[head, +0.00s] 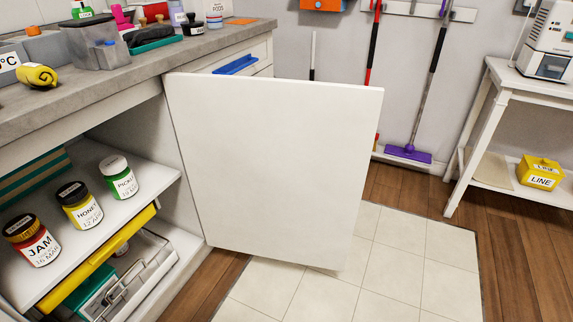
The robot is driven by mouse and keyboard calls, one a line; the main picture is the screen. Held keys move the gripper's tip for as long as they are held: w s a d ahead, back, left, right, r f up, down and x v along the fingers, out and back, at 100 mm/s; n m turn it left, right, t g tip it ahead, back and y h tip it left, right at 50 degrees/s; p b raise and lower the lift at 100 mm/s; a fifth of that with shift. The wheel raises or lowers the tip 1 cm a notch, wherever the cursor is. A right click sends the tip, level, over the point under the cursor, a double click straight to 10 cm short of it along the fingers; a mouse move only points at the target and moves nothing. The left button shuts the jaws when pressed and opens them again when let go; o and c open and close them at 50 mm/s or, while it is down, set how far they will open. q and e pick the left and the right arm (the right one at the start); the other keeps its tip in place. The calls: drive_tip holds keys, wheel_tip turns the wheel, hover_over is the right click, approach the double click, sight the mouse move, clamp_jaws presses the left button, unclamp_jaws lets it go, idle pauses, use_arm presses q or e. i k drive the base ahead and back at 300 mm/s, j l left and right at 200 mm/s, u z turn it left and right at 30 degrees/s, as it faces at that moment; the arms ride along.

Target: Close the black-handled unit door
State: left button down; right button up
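A white unit door (275,170) stands wide open in the middle of the head view, swung out over the floor. Its hinge side is at the left, against the cabinet (186,150). I see the door's plain face; no handle shows on it, so a black handle is hidden or absent from this side. The open cabinet at the left has a white shelf (100,215) with jars labelled JAM (34,243), HONEY (80,207) and PICKLE (119,178). Neither of my grippers is in view.
A grey counter (110,80) with several small items runs above the cabinet. A blue handle (236,65) shows behind the door's top edge. A purple mop (408,153) leans at the wall. A white table (500,90) stands right. The tiled floor (400,260) is clear.

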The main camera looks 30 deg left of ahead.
sight(277, 170)
drive_tip(key=i+z, duration=0.35)
drive_tip(key=i, duration=0.2)
drive_tip(key=i+j+z, duration=0.1)
drive_tip(key=i+z, duration=0.3)
drive_tip(key=i, duration=0.2)
drive_tip(key=i+u, duration=0.15)
drive_tip(key=i, duration=0.2)
drive_tip(key=i+l+u, duration=0.15)
drive_tip(key=i, duration=0.2)
drive_tip(key=i+u, duration=0.15)
drive_tip(key=u, duration=0.3)
drive_tip(key=i+l+u, duration=0.15)
drive_tip(key=u, duration=0.3)
drive_tip(key=i+l+u, duration=0.15)
drive_tip(key=u, duration=0.3)
drive_tip(key=i+l+u, duration=0.1)
drive_tip(key=u, duration=0.4)
drive_tip(key=i+l+u, duration=0.1)
drive_tip(key=u, duration=0.35)
drive_tip(key=i+l+u, duration=0.1)
drive_tip(key=l+u, duration=0.15)
drive_tip(key=u, duration=0.25)
drive_tip(key=l+u, duration=0.2)
drive_tip(key=u, duration=0.25)
drive_tip(key=l+u, duration=0.25)
drive_tip(key=u, duration=0.2)
drive_tip(key=l+u, duration=0.25)
drive_tip(key=u, duration=0.2)
drive_tip(key=l+u, duration=0.45)
drive_tip(key=l, duration=0.1)
